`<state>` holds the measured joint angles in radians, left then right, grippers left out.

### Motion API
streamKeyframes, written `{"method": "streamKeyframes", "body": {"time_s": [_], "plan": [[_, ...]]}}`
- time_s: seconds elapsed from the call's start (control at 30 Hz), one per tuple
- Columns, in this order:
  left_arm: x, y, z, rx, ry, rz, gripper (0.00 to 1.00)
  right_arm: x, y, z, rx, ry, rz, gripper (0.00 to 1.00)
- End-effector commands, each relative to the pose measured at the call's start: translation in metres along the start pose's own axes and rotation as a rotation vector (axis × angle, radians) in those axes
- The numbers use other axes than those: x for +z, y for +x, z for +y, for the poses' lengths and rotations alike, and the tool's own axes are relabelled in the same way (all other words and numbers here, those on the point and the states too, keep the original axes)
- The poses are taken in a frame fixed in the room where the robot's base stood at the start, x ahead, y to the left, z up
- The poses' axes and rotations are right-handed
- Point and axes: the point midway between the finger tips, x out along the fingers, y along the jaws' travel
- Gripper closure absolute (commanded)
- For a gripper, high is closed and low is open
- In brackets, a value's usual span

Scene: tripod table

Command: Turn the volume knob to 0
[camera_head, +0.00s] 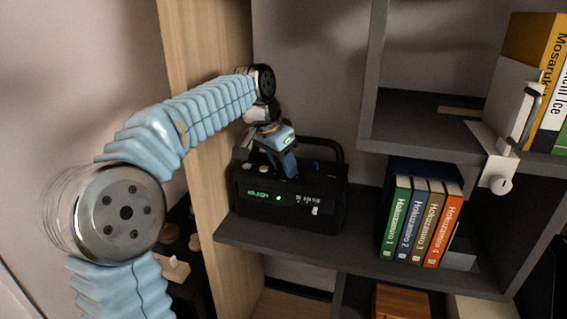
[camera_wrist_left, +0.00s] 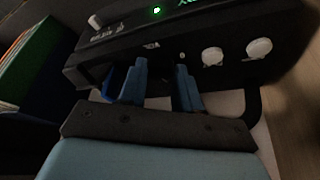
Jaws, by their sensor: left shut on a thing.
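A black radio (camera_head: 290,205) with a green lit display and a carry handle stands on the dark grey shelf. That knob is dark and mostly hidden between the fingers. Two white round knobs (camera_wrist_left: 235,53) are beside the fingers, and a white one (camera_head: 315,210) is on the radio's front. My right gripper is not in view.
Several coloured books (camera_head: 425,225) stand on the shelf (camera_head: 360,253) to the right of the radio. A wooden upright panel (camera_head: 208,150) is close on the left. A white fitting with a grey handle (camera_head: 515,125) is at the upper right shelf.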

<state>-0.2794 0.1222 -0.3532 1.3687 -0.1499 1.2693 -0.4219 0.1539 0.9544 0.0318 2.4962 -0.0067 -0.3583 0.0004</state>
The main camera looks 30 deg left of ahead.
Motion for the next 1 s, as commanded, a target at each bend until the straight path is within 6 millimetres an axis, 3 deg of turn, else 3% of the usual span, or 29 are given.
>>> {"method": "streamKeyframes", "body": {"time_s": [0.67,1.0], "plan": [[-0.0004,-0.0007,0.0005,-0.016,-0.039,0.002,0.97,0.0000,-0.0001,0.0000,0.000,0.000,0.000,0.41],[-0.0007,-0.0005,0.0027,-0.089,-0.213,0.002,0.97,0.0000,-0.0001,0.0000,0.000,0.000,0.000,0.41]]}}
